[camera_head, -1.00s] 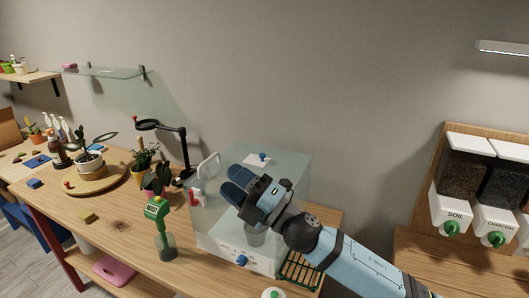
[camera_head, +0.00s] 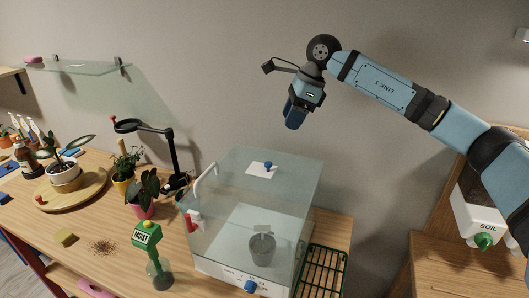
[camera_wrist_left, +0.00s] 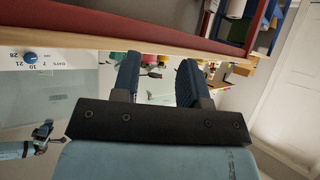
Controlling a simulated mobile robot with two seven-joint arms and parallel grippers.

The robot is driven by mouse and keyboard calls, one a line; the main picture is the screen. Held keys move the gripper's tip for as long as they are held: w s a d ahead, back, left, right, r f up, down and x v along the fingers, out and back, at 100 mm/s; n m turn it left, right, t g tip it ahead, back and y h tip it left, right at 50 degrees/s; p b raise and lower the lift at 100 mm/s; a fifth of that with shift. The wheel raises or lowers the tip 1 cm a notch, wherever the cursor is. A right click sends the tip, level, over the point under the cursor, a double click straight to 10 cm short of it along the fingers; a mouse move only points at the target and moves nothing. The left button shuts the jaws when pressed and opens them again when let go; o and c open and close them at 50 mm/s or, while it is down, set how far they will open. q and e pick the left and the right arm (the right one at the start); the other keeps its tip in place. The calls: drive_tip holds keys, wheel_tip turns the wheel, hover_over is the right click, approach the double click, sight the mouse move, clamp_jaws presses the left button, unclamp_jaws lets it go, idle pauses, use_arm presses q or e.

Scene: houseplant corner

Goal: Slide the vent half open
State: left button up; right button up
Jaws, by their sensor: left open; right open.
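The vent is a small white plate with a blue knob (camera_head: 267,166) on the lid of the clear glass box (camera_head: 225,215). Whether an opening shows beside the plate I cannot tell. My right gripper (camera_head: 293,122) hangs above and behind the box lid, fingers pointing down, apart from the vent and with nothing visible in it. My left gripper (camera_wrist_left: 160,80) shows in the left wrist view with its two blue fingers spread and empty. The box's dial panel (camera_wrist_left: 35,57) is at the left of that view. My left gripper is not in the head view.
A grey pot (camera_head: 262,249) stands inside the box. A white handle (camera_head: 204,180) and a red-and-white part (camera_head: 194,221) are at its left. A green moisture meter (camera_head: 148,236), a magnifier lamp (camera_head: 172,150) and a green rack (camera_head: 322,268) stand around it.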

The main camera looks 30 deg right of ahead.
sight(270, 163)
drive_tip(key=x, duration=0.4)
drive_tip(key=p+x, duration=0.1)
drive_tip(key=x, duration=0.3)
drive_tip(key=p+x, duration=0.1)
drive_tip(key=x, duration=0.4)
drive_tip(key=shift+s+a+f, duration=0.1)
drive_tip(key=shift+s+a, duration=0.1)
drive_tip(key=shift+s, duration=0.05)
use_arm(q)
drive_tip(key=shift+s+r, duration=0.75)
drive_tip(key=shift+s, duration=0.15)
use_arm(e)
clamp_jaws()
use_arm(q)
drive_tip(key=shift+s+f, duration=0.1)
drive_tip(key=shift+f, duration=0.05)
use_arm(e)
drive_tip(key=shift+s+d, duration=0.1)
